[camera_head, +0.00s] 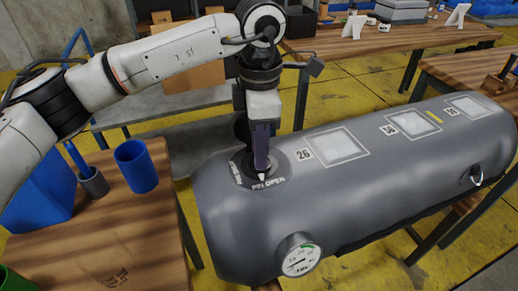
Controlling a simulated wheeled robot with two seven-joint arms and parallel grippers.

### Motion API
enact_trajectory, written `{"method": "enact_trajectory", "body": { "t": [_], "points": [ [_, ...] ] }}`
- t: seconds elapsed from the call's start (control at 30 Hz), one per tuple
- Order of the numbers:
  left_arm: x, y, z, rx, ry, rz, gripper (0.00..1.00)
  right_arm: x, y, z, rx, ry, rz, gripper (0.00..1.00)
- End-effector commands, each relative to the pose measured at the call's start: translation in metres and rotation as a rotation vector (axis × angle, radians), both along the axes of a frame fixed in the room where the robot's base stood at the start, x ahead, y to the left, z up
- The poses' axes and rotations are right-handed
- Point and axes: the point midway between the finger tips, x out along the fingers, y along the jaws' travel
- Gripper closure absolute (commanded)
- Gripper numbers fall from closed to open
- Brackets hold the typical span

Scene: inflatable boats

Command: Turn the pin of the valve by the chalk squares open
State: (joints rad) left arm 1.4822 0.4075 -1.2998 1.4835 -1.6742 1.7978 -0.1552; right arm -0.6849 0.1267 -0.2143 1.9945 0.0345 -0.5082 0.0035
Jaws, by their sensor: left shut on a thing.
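The valve (273,182) is a dark round fitting near the left end of a long grey inflatable tube (330,205). Its collar has white lettering, of which "OPEN" can be read at the front. Pale chalk squares (341,146) lie in a row along the top of the tube, to the right of the valve. My left gripper (261,170) points straight down over the valve's centre, shut on the valve's pin. The fingers hide most of the pin, so its turn cannot be told. My right gripper is out of view.
A pressure gauge (299,260) sticks out of the tube's near side, below the valve. A wooden table (120,235) at left holds a blue cup (136,166) and a grey cup (93,182). Other tables stand behind. A metal ring (476,176) hangs on the tube's right side.

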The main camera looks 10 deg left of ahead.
Motion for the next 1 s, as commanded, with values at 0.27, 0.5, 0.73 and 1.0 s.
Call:
{"method": "enact_trajectory", "body": {
  "t": [0.27,0.5,0.73,1.0],
  "points": [
    [0.0006,-0.0008,0.0007,0.000,-0.002,0.162,0.95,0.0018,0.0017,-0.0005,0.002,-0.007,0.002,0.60],
    [0.0008,-0.0011,0.0010,0.000,-0.002,0.231,0.95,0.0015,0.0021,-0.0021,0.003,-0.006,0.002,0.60],
    [0.0009,-0.0010,0.0013,0.000,-0.002,0.248,0.95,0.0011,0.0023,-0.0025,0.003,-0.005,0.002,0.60],
    [0.0012,-0.0011,0.0014,-0.001,-0.002,0.248,0.95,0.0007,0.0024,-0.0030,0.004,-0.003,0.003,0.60]
  ]
}}
